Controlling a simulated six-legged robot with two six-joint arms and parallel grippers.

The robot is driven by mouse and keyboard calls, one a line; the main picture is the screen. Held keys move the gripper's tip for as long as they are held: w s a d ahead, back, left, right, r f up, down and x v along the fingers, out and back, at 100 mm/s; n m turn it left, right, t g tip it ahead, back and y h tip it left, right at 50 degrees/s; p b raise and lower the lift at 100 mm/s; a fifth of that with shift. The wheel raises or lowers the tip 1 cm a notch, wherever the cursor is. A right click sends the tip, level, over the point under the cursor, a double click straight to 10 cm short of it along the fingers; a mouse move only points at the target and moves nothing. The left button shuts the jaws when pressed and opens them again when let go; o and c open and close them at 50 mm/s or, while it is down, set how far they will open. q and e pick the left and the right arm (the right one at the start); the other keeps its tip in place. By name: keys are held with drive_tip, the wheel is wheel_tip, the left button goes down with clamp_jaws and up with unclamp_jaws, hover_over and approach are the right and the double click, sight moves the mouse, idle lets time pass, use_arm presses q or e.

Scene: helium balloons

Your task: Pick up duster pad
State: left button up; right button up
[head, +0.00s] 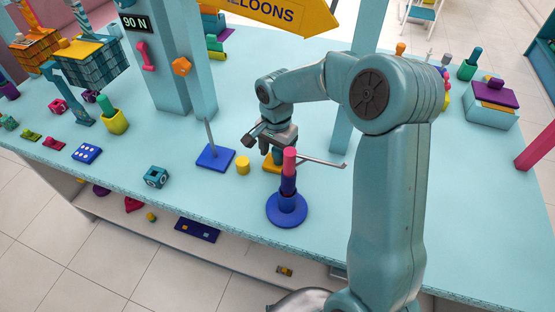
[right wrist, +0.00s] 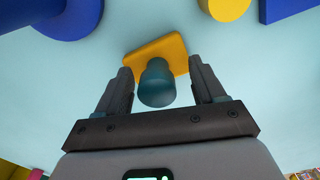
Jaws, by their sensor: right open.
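The duster pad is a yellow square pad with a teal rounded knob. It lies on the light blue counter, and its yellow edge (head: 269,165) shows under my right gripper (head: 268,148) in the head view. In the right wrist view the yellow pad (right wrist: 172,50) lies beyond the teal knob (right wrist: 157,84). My right gripper (right wrist: 160,82) is open there, with one finger on each side of the knob and gaps visible. In the head view the gripper and the pink-topped post hide most of the pad. My left gripper is not in view.
A blue round stand (head: 287,211) with a pink-topped post and side rod stands close in front. A yellow cylinder (head: 242,166) and a blue square base with a thin rod (head: 215,157) stand to the left. A teal die (head: 157,177) lies further left. Counter (head: 200,205) is clear nearby.

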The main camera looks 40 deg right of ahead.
sight(278, 150)
drive_tip(key=shift+s+r, duration=0.15)
drive_tip(key=shift+s, duration=0.15)
drive_tip(key=c, duration=1.2)
drive_tip(key=shift+w, duration=0.15)
drive_tip(key=shift+c, duration=0.3)
wheel_tip(278, 150, up, 20)
drive_tip(key=shift+p, duration=0.3)
